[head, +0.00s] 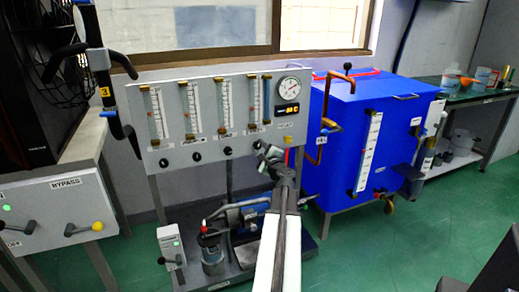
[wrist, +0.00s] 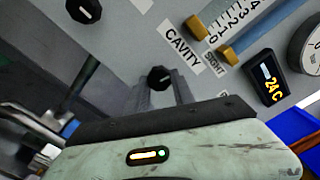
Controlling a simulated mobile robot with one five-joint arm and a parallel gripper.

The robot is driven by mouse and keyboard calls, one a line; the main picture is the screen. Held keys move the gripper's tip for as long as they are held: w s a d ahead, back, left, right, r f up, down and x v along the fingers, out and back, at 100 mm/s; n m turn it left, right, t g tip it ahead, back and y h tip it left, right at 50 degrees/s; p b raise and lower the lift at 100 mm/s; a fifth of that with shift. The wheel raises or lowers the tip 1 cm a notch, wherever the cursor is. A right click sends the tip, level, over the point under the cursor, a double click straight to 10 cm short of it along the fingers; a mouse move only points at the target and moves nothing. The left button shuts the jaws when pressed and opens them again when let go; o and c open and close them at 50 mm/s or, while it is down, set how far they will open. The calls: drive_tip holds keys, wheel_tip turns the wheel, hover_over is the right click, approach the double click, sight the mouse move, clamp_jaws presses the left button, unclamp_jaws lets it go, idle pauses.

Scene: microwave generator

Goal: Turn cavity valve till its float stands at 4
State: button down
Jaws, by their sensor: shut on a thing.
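The cavity valve is a small black knob (wrist: 160,77) with a pale mark, on the grey panel below the CAVITY label in the wrist view. My gripper (wrist: 160,92) is shut on this knob, its fingers on either side of it. In the head view my gripper (head: 263,152) reaches the panel's lower right, partly covering the knob. The cavity flow tube (head: 254,98) is the fourth scaled tube. Its float is too small to read there. In the wrist view only the low end of its scale (wrist: 222,24) shows, with no float clear.
A blue sight tube (head: 267,98), a round gauge (head: 293,88) and a display (head: 287,110) sit right of the cavity tube. Other black knobs (head: 227,150) line up to the left. A blue tank (head: 342,120) with copper pipe stands close on the right.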

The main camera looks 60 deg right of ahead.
drive_tip(key=c, duration=1.1)
unclamp_jaws()
drive_tip(key=shift+o, duration=0.2)
drive_tip(key=shift+a, duration=0.1)
drive_tip(key=v, duration=0.7)
drive_tip(key=shift+s+a, duration=0.2)
drive_tip(key=shift+s, duration=0.05)
